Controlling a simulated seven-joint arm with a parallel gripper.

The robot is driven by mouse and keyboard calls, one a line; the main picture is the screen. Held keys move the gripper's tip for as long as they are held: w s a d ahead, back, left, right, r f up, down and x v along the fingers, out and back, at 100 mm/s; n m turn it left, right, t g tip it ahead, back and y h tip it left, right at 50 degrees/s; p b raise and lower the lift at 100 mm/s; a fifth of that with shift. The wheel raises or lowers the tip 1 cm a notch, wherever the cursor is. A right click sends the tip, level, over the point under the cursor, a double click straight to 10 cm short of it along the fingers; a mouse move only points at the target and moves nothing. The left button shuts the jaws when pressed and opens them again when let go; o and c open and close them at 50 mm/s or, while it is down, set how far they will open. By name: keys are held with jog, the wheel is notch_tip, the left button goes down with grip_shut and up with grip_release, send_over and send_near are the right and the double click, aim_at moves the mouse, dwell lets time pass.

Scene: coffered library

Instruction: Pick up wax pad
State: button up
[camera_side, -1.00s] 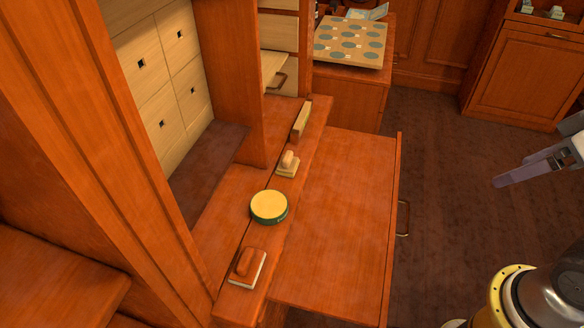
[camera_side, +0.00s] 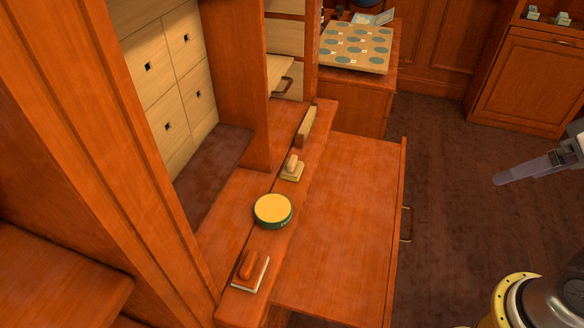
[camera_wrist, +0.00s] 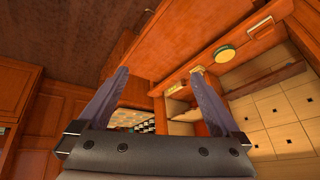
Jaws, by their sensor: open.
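Several small items stand on the narrow wooden ledge, and I cannot tell for sure which is called the wax pad. Nearest is a pad with a brown wooden grip and white underside (camera_side: 250,270). Beyond it is a round yellow-topped tin with a green side (camera_side: 273,210), also in the wrist view (camera_wrist: 225,53). Further back are a small pale block with a knob (camera_side: 292,169) and a long pale block (camera_side: 306,126). My gripper (camera_wrist: 159,73) is open and empty. In the side view its finger (camera_side: 530,169) shows at the right edge, well away from the ledge.
An open drawer or pull-out board (camera_side: 345,220) with a clear top lies right of the ledge. A cabinet with pale square drawers (camera_side: 168,85) stands behind. A board with grey discs (camera_side: 356,46) lies on a back cabinet. Open floor (camera_side: 450,150) lies to the right.

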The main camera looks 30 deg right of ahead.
jog(key=w+a+r+m+t+y, duration=0.1)
jog(key=w+a+r+m+t, duration=0.15)
jog(key=w+r+m, duration=0.8)
jog(key=m+g+y, duration=0.2)
jog(key=m+g, duration=0.3)
jog(key=m, duration=0.9)
send_over(292, 160)
jog(key=s+d, duration=0.2)
jog(key=f, duration=3.3)
jog(key=shift+w+a+f, duration=0.15)
jog(key=shift+w+f, duration=0.1)
jog(key=shift+f, duration=0.15)
jog(key=shift+x, duration=3.1)
jog(key=c, duration=1.2)
jog(key=shift+c, duration=0.2)
jog(key=shift+r, duration=0.15)
